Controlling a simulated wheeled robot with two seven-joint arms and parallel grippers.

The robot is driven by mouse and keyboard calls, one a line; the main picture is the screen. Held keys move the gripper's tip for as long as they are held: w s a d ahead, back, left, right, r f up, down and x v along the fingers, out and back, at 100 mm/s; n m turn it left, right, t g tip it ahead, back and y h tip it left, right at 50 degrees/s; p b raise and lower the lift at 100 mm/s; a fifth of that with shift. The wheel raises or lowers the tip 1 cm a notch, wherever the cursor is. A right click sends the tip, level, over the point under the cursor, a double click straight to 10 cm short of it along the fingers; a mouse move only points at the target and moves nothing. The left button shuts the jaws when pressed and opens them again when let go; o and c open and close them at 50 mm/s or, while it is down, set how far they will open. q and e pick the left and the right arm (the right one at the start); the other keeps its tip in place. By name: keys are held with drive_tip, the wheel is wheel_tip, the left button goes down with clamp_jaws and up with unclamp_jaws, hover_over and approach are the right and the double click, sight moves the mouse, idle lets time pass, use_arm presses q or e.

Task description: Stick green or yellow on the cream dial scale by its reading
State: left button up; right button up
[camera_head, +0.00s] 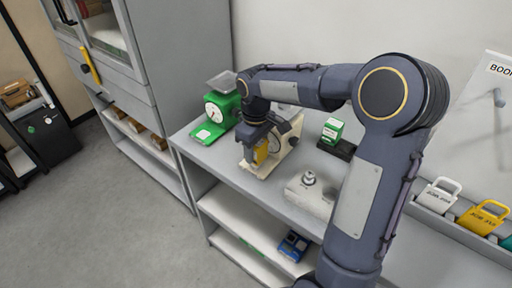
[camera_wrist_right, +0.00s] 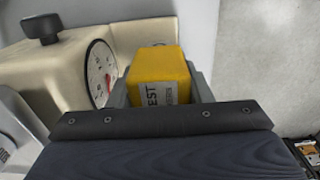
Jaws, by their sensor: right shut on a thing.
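The cream dial scale (camera_head: 290,128) stands on the grey table, partly hidden behind my right arm in the head view. Its body and round white dial (camera_wrist_right: 101,72) show at the left in the right wrist view; the dial is seen at a slant and I cannot read it. My right gripper (camera_head: 258,148) is shut on a yellow block (camera_wrist_right: 160,80) with a label lettered "TEST". The block is just beside the dial, over the scale's front base; I cannot tell if they touch. A green block (camera_head: 333,130) sits in a black holder (camera_head: 341,150) right of the scale. My left gripper is not in view.
A green dial scale (camera_head: 222,106) stands left of the cream one. A metal weight (camera_head: 309,178) rests on a pale block in front. Blue items (camera_head: 294,246) lie on the shelf below. Coloured tags (camera_head: 482,216) line a rail at the right.

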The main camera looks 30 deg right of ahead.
drive_tip(key=shift+f+b, duration=0.45)
drive_tip(key=shift+f, duration=0.2)
idle(0.8)
drive_tip(key=shift+r, duration=0.1)
idle(0.8)
wheel_tip(320, 180, up, 7)
drive_tip(key=p, duration=0.6)
idle(0.6)
